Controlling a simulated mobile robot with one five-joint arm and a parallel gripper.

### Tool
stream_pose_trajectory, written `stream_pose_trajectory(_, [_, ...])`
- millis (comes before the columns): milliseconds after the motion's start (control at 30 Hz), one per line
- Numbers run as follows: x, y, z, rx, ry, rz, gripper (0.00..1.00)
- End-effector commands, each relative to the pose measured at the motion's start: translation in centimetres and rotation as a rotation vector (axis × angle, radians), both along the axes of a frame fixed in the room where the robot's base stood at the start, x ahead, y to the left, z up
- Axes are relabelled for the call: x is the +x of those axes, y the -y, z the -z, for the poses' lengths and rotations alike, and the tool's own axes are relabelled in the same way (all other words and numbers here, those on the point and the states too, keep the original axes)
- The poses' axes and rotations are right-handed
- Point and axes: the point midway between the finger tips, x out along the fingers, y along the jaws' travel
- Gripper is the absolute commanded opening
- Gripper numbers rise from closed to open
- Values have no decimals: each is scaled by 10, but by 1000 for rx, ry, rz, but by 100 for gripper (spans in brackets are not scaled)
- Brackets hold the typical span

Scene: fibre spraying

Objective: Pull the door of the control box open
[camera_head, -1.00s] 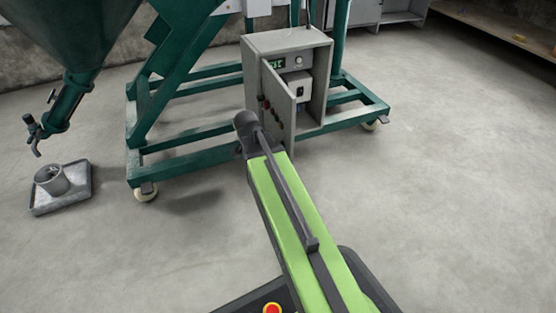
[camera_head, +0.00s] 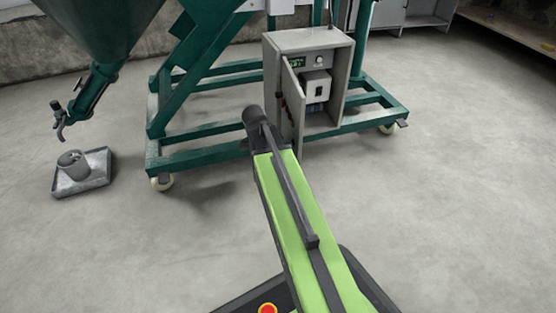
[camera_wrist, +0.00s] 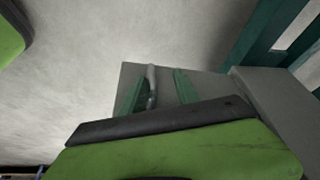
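The grey control box (camera_head: 312,40) stands on the green frame in the head view. Its door (camera_head: 293,112) is swung well open toward me, seen at a steep angle, and the inside shows. In the wrist view the door (camera_wrist: 211,86) is a grey panel with an upright bar handle (camera_wrist: 152,76). My gripper (camera_wrist: 160,92) has its two green fingers apart on either side of the handle. The left finger is close against the handle; a gap shows at the right finger. In the head view my gripper is hidden behind my arm.
The green wheeled frame (camera_head: 210,153) surrounds the box's foot. A hopper (camera_head: 105,30) with a spout hangs at the left above a tray (camera_head: 97,181) holding a grey cylinder (camera_head: 73,166). The floor at right and in front is clear.

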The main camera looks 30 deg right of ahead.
Motion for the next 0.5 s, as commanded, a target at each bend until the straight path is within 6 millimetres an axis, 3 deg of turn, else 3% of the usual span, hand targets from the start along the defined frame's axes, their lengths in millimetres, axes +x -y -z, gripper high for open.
stream_pose_trajectory(500, [-2, -2, -3, 4, -1, 1, 33])
